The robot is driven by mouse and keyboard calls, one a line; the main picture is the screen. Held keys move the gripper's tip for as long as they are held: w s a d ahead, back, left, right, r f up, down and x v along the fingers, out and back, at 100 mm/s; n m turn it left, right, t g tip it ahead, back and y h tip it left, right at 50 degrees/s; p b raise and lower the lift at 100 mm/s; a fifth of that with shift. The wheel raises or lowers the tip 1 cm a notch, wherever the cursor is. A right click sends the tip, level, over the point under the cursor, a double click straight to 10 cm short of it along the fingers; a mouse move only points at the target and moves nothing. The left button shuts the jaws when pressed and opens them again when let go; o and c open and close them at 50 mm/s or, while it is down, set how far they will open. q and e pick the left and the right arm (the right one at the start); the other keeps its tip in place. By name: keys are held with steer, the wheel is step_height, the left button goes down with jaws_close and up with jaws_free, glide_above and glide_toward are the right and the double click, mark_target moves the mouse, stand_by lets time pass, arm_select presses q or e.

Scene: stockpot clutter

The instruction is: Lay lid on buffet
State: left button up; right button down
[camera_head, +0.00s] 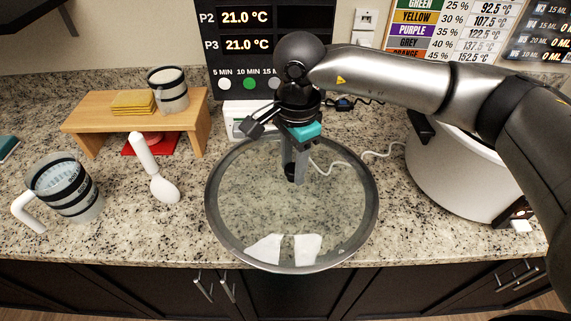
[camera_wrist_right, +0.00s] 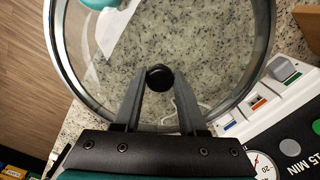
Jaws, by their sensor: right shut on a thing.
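A round glass lid (camera_head: 290,262) with a grey metal rim is in the middle of the head view, over the front of the granite counter. My right gripper (camera_head: 295,172) reaches down from above and is shut on the lid's dark knob. In the right wrist view, the two fingers of the gripper (camera_wrist_right: 160,85) close around the black knob (camera_wrist_right: 159,77), and the lid (camera_wrist_right: 262,60) spreads out beyond them. The granite counter (camera_head: 115,235) shows through the glass. I cannot tell whether the lid touches the counter. My left gripper is not in view.
A white pot (camera_head: 450,175) stands at the right. A wooden riser (camera_head: 100,120) holds a mug (camera_head: 168,90) and yellow sponges (camera_head: 133,102). A display panel (camera_head: 262,45) stands behind.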

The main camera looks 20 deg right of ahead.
steer(key=m+p, duration=0.1)
steer(key=m, duration=0.1)
steer(key=m+p, duration=0.1)
steer(key=m, duration=0.1)
steer(key=shift+w+a, duration=0.15)
steer(key=shift+a, duration=0.2)
steer(key=m+p, duration=0.1)
steer(key=m, duration=0.1)
steer(key=m+p, duration=0.1)
steer(key=m, duration=0.1)
steer(key=shift+a+f+p, duration=0.2)
steer(key=shift+p, duration=0.1)
steer(key=m+p, duration=0.2)
steer(key=m, duration=0.1)
steer(key=m+p, duration=0.1)
steer(key=shift+s+a+f+m, duration=0.25)
steer(key=shift+s+f+m, duration=0.05)
steer(key=shift+f+m, duration=0.1)
steer(key=shift+s+a+f+m+p, duration=0.1)
steer(key=shift+m+p, duration=0.25)
steer(key=shift+m, duration=0.25)
steer(key=shift+s+m+p, duration=0.1)
steer(key=shift+m+p, duration=0.25)
steer(key=shift+m, duration=0.25)
steer(key=shift+s+f+m+p, duration=0.1)
steer(key=shift+f+m+p, duration=0.25)
steer(key=shift+m, duration=0.55)
steer(key=shift+f+b, duration=2.55)
steer(key=shift+f, duration=0.85)
